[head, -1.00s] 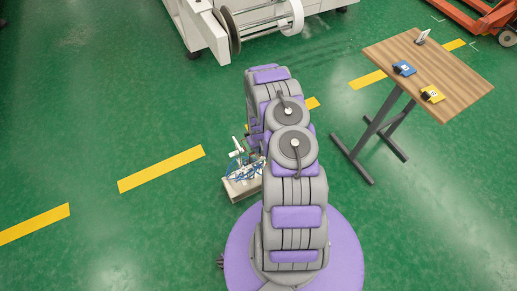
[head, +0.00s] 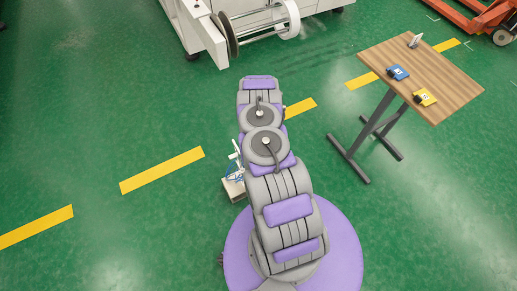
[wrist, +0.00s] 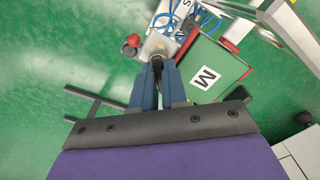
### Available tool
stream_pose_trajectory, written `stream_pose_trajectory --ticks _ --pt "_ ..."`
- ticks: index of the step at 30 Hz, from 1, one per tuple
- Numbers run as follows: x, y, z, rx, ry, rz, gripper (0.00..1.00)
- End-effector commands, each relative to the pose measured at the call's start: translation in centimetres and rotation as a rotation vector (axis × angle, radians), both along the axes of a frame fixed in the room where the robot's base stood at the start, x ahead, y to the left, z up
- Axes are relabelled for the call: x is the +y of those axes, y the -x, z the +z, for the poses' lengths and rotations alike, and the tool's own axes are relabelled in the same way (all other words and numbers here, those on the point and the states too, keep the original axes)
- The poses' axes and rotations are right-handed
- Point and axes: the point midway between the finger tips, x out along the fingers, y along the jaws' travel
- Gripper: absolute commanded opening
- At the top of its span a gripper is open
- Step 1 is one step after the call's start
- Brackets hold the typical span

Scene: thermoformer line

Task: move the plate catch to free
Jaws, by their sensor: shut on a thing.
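In the wrist view, my gripper (wrist: 160,70) has its two blue-grey fingers close together, shut on a small dark part at the foot of a pale square block (wrist: 160,45). I take this part to be the plate catch, but the fingers hide most of it. A red knob (wrist: 131,42) is just left of the block. In the head view, the pale device (head: 234,188) stands on the floor, partly hidden behind my arm, and my gripper is hidden.
Blue hoses (wrist: 204,20) run behind the block. A wooden table (head: 445,72) with a blue item (head: 398,72) and a yellow item (head: 425,97) stands at the right. A white machine with a roller (head: 262,28) is at the back. Green floor at the left is clear.

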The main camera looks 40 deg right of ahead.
Motion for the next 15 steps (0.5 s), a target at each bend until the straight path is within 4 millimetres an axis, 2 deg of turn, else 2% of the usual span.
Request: stream_pose_trajectory --ticks 15 --pt "-0.25 0.41 0.15 -0.004 0.004 -0.464 0.0"
